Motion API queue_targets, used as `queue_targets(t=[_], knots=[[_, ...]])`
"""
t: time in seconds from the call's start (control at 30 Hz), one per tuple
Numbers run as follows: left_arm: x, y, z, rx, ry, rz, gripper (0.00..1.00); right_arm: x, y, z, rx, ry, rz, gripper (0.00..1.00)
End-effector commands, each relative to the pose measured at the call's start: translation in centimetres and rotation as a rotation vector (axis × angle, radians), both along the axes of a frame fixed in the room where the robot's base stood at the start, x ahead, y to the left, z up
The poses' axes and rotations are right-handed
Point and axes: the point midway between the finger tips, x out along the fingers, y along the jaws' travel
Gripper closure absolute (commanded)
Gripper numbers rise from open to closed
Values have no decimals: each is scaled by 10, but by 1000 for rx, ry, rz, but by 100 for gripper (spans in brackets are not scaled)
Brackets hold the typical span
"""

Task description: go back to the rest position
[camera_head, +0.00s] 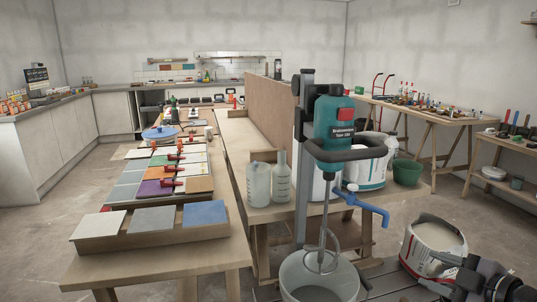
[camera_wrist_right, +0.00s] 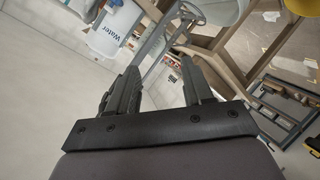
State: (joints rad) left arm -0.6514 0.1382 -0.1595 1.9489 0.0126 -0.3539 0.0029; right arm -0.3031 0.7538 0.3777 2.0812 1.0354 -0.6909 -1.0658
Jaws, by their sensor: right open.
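My right gripper (camera_head: 442,270) is at the lower right edge of the head view, beside a white bucket (camera_head: 438,236) with a printed label. The right wrist view shows its two dark fingers (camera_wrist_right: 160,88) apart, with nothing held between them. Past the fingers are the grey floor (camera_wrist_right: 60,100) and a white container marked "Water" (camera_wrist_right: 110,32). My left gripper is not in view.
A mixer (camera_head: 334,128) on a stand has its whisk in a pale bucket (camera_head: 320,280). Floor shows at the right.

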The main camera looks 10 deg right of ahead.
Motion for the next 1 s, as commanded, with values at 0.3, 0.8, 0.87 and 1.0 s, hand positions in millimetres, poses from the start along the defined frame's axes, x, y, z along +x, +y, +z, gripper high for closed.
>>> queue_targets(t=[0.3, 0.8, 0.87, 1.0], knots=[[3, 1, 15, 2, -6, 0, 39, -79, 86, -182, 411, 289, -309, 49], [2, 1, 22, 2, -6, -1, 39, -154, 204, -240, 707, 415, -448, 49], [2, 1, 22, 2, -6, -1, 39, -154, 204, -240, 706, 415, -448, 49], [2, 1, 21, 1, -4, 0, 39, -154, 204, -240, 705, 414, -447, 49]])
